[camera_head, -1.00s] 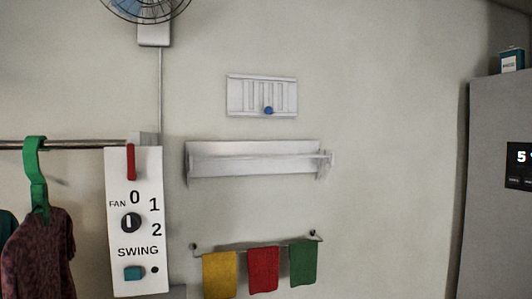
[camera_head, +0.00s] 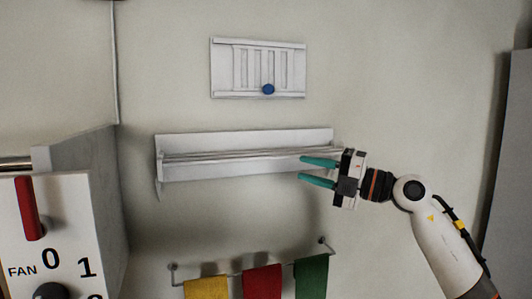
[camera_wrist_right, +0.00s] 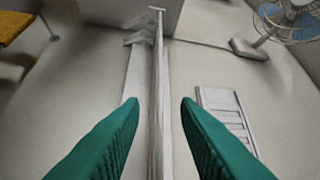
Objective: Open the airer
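The airer (camera_head: 290,139) is a long white wall-mounted unit with thin rails along its front, seen in the head view centre. Its rails sit close to the backing plate. My right gripper (camera_head: 302,170), with green fingers, is open at the right part of the airer. In the right wrist view, the airer's front rail (camera_wrist_right: 157,65) runs lengthwise through the gap between the open fingers (camera_wrist_right: 159,103). The fingers stand on either side of it and do not visibly press on it. My left gripper is not in view.
A white slatted panel with a blue knob (camera_head: 268,89) is on the wall above. Yellow, red and green cloths (camera_head: 262,282) hang on a rail below. A fan control panel (camera_head: 50,225) juts out at the left. A grey cabinet (camera_head: 508,170) stands at the right.

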